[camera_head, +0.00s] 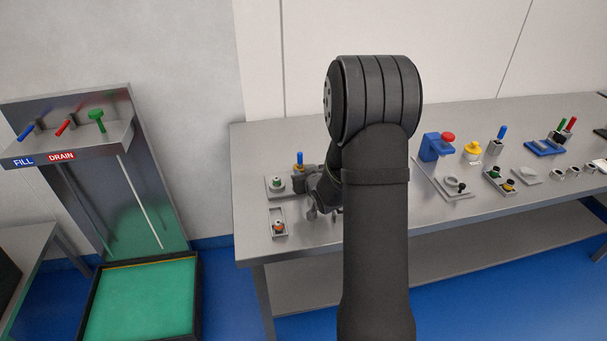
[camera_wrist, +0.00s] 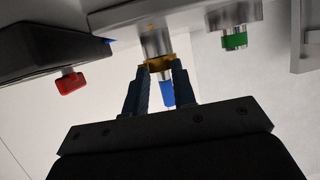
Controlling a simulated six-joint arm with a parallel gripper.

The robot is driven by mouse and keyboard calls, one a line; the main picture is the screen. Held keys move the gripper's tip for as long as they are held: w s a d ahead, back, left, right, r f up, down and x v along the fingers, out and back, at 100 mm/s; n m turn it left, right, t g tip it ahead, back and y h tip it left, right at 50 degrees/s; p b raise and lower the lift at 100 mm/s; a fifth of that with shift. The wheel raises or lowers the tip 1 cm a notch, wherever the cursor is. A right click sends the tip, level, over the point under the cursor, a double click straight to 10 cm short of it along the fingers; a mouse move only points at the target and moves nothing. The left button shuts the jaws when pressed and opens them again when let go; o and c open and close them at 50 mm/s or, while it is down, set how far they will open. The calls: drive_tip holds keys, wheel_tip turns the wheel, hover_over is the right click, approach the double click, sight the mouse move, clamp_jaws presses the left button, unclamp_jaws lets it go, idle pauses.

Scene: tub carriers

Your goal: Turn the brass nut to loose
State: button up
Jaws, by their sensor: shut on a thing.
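The brass nut (camera_wrist: 161,61) shows in the wrist view as a yellow ring at the end of a silver cylindrical post (camera_wrist: 157,41). My gripper (camera_wrist: 162,68) is shut on it, one blue finger at each side, with the fingertips partly covering it. A blue handle (camera_wrist: 167,93) shows between the fingers, beyond the nut.
A green-banded silver fitting (camera_wrist: 234,40) stands close to the right in the wrist view, and a red knob (camera_wrist: 70,83) to the left. More fixtures, including a blue bracket (camera_head: 433,148), stand right of my arm.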

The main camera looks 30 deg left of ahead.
drive_tip(key=shift+w+a+r, duration=0.1)
drive_tip(key=shift+a+r, duration=0.05)
drive_tip(key=o, duration=0.8)
drive_tip(key=d+r, duration=0.3)
drive_tip(key=d, duration=0.1)
drive_tip(key=w+d+r, duration=0.1)
drive_tip(key=d+r, duration=0.2)
drive_tip(key=r, duration=0.1)
drive_tip(key=w+d+r, duration=0.1)
drive_tip(key=d+r, duration=0.2)
drive_tip(key=d, duration=0.1)
drive_tip(key=shift+d+r, duration=0.3)
drive_tip(key=shift+r, duration=0.1)
